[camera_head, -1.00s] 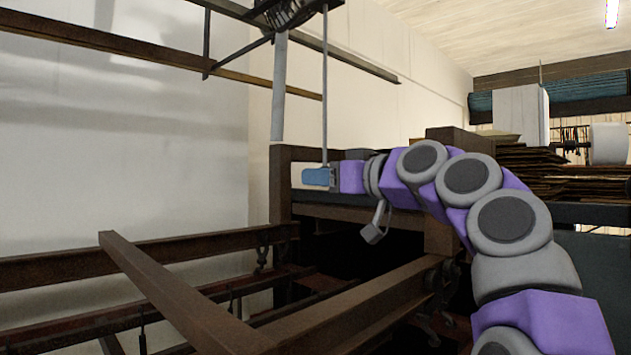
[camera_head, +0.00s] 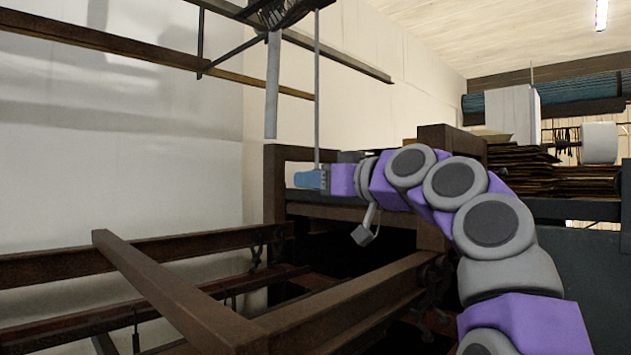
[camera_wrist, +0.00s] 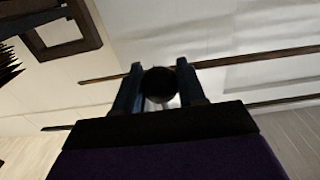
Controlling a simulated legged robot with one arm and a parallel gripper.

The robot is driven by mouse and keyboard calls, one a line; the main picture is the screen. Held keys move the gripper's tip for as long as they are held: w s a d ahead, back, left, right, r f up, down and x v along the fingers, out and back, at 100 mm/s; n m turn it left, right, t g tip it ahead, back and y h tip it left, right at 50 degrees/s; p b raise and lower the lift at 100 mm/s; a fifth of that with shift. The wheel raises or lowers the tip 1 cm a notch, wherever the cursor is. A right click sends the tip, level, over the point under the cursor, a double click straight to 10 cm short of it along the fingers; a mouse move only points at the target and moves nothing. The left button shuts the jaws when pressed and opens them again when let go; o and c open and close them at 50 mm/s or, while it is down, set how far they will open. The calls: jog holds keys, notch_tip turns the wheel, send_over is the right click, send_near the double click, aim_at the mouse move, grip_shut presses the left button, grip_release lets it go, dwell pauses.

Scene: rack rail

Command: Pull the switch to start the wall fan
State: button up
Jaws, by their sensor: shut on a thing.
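The wall fan (camera_head: 282,12) is at the top of the head view, dark and partly cut off by the picture's edge. Its switch, a thin grey pull rod (camera_head: 317,95), hangs straight down beside it. My gripper (camera_head: 308,179) is at the rod's lower end, with its blue fingers around it. In the wrist view, a dark round end of the switch (camera_wrist: 158,84) sits between the two fingers. My gripper is shut on it. The rod's lowest part is hidden by the fingers in the head view.
A dark wooden frame (camera_head: 274,200) stands behind and below my gripper. Long rusty beams (camera_head: 165,285) cross the lower left. Stacked boards (camera_head: 520,165) lie on the right. The pale wall (camera_head: 150,150) at left has open space before it.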

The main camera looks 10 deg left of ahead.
jog(key=shift+f, duration=0.45)
jog(key=shift+r, duration=0.15)
jog(key=shift+r+p, duration=0.85)
jog(key=shift+r, duration=0.2)
jog(key=o, duration=0.9)
jog(key=shift+w+f, duration=0.1)
jog(key=shift+w, duration=0.1)
jog(key=shift+o, duration=1.1)
jog(key=shift+s, duration=0.2)
